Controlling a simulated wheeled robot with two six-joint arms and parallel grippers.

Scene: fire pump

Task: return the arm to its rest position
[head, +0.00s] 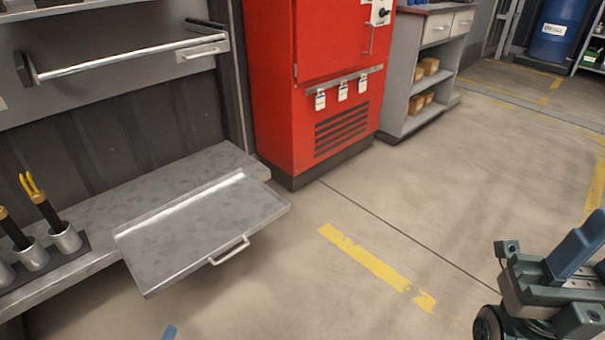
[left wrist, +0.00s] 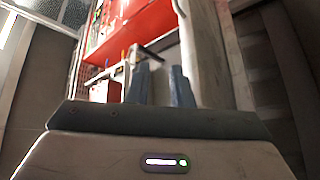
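My left gripper (left wrist: 162,70) shows in the left wrist view as two blue-grey fingers, apart with an empty gap between them. In the head view only a small blue tip of the left gripper (head: 170,332) shows at the bottom edge, in front of the grey bench; the rest of that arm is out of the picture. My right gripper (head: 573,270) is at the lower right of the head view, over the floor, cut by the picture's edge. It touches nothing that I can see, and how its fingers stand is unclear.
A metal tray (head: 175,235) with a handle sticks out from the grey bench at left. Yellow-handled tools (head: 40,200) stand in cups at far left. A red cabinet (head: 275,80) and a grey shelf unit (head: 400,105) stand behind. The floor (head: 400,210) between is clear, with yellow markings.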

